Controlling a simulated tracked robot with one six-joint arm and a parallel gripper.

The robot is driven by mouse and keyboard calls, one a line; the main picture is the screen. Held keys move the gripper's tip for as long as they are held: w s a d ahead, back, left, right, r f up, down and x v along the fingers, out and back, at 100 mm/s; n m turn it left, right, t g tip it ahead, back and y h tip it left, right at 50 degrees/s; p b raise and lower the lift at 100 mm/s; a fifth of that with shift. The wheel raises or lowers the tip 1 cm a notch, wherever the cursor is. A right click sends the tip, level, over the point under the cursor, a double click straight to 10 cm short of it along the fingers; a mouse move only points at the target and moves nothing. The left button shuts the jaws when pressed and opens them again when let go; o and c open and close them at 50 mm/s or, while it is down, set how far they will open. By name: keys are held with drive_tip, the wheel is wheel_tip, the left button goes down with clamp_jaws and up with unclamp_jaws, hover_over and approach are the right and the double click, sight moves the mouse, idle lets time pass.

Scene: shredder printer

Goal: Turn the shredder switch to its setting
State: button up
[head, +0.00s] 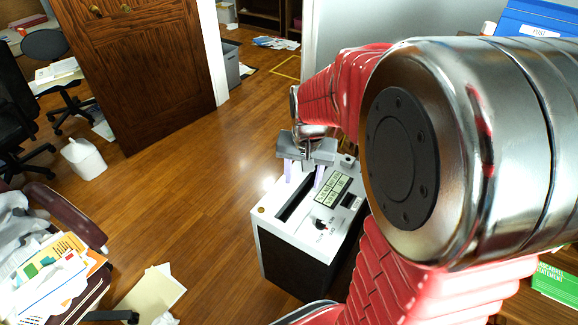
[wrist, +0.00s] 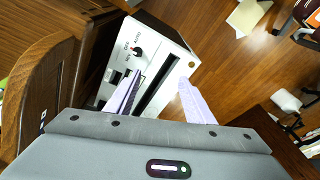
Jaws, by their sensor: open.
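The shredder (head: 272,229) stands on the floor, with a white top and a dark body. Its switch (head: 321,224) is a small knob on the top near the front edge. The switch is in clear view in both views.
A wooden door (head: 140,65) stands open behind. A white bin (head: 83,158) and office chairs are at the left. Papers (head: 60,270) lie piled at the lower left. In the wrist view, wooden furniture (wrist: 40,95) stands close beside the shredder.

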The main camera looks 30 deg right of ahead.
sight(321, 221)
drive_tip(key=w+d+f+m+g, duration=0.1)
drive_tip(key=d+f+m, duration=0.1)
drive_tip(key=d+f, duration=0.2)
drive_tip(key=w+d+f+m+g, duration=0.1)
drive_tip(key=d+f+m, duration=0.1)
drive_tip(key=d+f, duration=0.3)
wheel_tip(321, 221, down, 5)
drive_tip(key=shift+d+r+y, duration=0.1)
drive_tip(key=shift+d+y, duration=0.15)
drive_tip(key=shift+y, duration=0.05)
drive_tip(key=shift+f, duration=6.9)
drive_tip(key=c, duration=1)
drive_tip(key=shift+c, duration=0.2)
